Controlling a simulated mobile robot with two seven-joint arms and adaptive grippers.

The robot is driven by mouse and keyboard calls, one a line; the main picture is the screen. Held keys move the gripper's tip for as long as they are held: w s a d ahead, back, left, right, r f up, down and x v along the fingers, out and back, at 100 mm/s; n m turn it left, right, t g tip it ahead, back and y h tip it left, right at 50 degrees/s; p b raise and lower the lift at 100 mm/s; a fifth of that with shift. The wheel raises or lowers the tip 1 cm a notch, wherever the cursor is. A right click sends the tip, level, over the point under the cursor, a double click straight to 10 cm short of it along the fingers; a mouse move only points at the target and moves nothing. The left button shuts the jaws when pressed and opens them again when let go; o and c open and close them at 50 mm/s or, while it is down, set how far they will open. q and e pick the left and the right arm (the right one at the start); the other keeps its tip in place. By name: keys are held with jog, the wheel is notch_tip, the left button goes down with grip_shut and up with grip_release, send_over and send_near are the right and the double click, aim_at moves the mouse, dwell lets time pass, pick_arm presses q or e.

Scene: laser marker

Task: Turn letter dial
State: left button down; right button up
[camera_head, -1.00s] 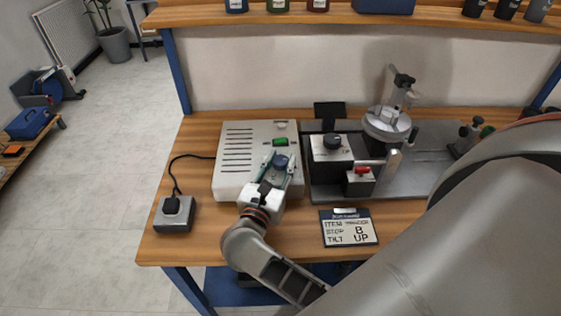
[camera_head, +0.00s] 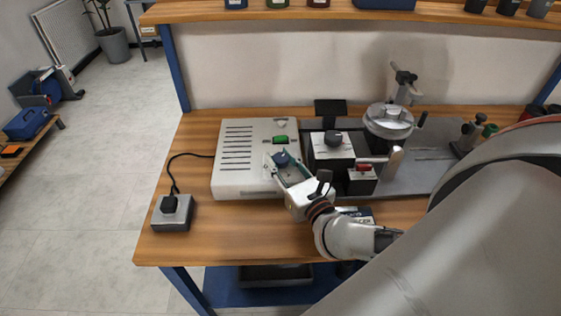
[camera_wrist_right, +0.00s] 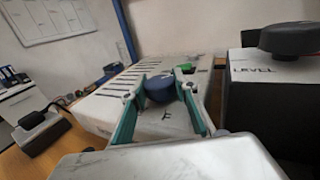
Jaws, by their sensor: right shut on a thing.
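A dark blue round dial (camera_head: 282,159) sits on the front right of a white slotted box (camera_head: 240,180) on the bench. My right gripper (camera_head: 281,164) is shut on this dial, with one finger on each side. In the right wrist view, the dial (camera_wrist_right: 160,88) shows between the two green-grey fingers. Its letter marks are not readable. My left gripper is not in view.
A metal fixture (camera_head: 389,118) is behind. My arm mostly covers a task card (camera_head: 356,211). A cabled grey box (camera_head: 172,213) stands left.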

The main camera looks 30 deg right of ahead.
aim_at(281, 157)
jog(key=shift+n+y+b, duration=0.5)
jog(key=shift+n+y, duration=0.4)
jog(key=shift+y, duration=0.8)
jog(key=shift+r+n, duration=0.15)
jog(key=shift+n, duration=0.15)
jog(key=o, duration=1.1)
jog(key=shift+w, duration=0.1)
notch_tip(281, 157, up, 10)
jog(key=shift+f, duration=0.1)
